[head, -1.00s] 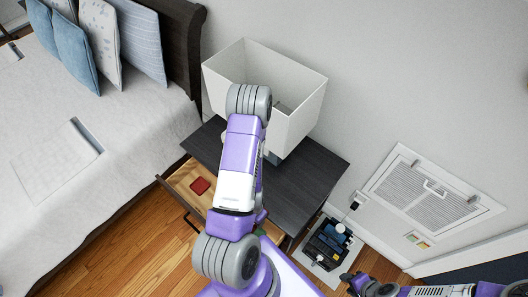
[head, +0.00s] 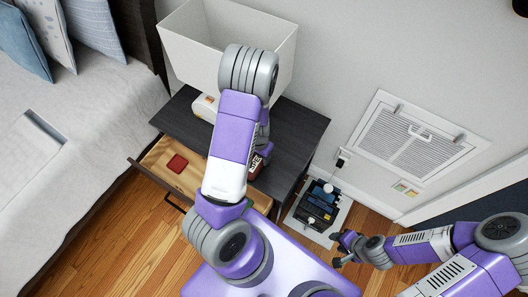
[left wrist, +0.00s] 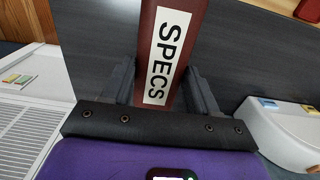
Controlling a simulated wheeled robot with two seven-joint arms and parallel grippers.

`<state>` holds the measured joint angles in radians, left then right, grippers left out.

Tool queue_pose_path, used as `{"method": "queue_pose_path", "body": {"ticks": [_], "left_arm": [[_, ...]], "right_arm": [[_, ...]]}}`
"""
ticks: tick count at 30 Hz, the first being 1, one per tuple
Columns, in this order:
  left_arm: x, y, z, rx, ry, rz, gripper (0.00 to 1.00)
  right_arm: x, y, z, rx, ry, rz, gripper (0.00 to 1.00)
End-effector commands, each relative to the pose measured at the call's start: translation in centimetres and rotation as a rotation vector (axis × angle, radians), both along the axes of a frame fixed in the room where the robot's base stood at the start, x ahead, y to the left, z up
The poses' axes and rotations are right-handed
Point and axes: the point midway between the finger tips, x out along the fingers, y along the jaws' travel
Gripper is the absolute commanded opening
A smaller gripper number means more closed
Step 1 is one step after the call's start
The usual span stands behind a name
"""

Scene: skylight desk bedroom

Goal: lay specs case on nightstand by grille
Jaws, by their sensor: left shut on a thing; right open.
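The specs case (left wrist: 165,55) is dark red with a white SPECS label. My left gripper (left wrist: 160,88) is shut on it, with one finger on each side. In the head view a bit of the case (head: 258,163) shows beside my left arm, which hides most of the left gripper. The case is over the dark nightstand (head: 301,127); I cannot tell whether it touches the top. The white wall grille (head: 405,138) is to the right of the nightstand and also at the left of the left wrist view (left wrist: 22,135). My right gripper (head: 345,248) is open and empty, low near the floor.
The nightstand's drawer (head: 160,178) is open with a small red item (head: 177,163) inside. A lampshade (head: 190,45) rises behind my arm. A white object (head: 205,107) sits on the nightstand's left. A dark device (head: 316,207) stands on the floor. The nightstand's right side looks clear.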

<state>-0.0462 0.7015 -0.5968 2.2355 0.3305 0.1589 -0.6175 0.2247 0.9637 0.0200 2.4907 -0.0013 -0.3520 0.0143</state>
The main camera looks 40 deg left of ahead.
Motion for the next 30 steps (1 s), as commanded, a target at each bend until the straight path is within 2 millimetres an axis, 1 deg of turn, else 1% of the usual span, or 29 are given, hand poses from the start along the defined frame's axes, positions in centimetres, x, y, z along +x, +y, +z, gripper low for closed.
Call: {"method": "queue_pose_path", "body": {"ticks": [1,3,7,11,15,18,25,29,30], "left_arm": [[1.2,0.1,0.0,0.002,-0.002,-0.003,0.27],[2.4,0.3,0.0,0.002,-0.001,-0.002,0.27],[3.6,0.4,-0.1,0.001,0.0,0.0,0.27],[3.8,0.4,-0.7,0.0,0.003,0.001,0.27],[3.7,0.5,-2.7,0.0,0.004,0.002,0.27],[3.7,0.5,-3.7,0.0,0.002,0.001,0.27],[3.8,0.4,-3.6,0.0,0.0,0.0,0.27],[3.8,0.4,-4.0,0.0,0.001,0.0,0.27],[3.8,0.4,-3.9,0.0,0.001,0.0,0.65]], "right_arm": [[0.0,0.0,0.1,0.0,0.0,0.0,0.43],[0.0,0.0,0.1,0.0,0.0,0.0,0.43],[0.0,0.0,0.0,0.0,0.001,0.0,0.43],[0.0,0.0,-0.2,0.0,0.001,0.0,0.43],[0.0,0.0,-1.0,0.0,0.001,0.0,0.43],[0.0,0.0,-1.2,0.0,0.001,0.0,0.43],[0.0,0.0,-1.1,0.0,0.001,0.0,0.43],[0.0,0.0,-1.5,0.0,0.001,0.0,0.43],[0.0,0.0,-1.4,0.0,0.001,0.0,0.43]]}}
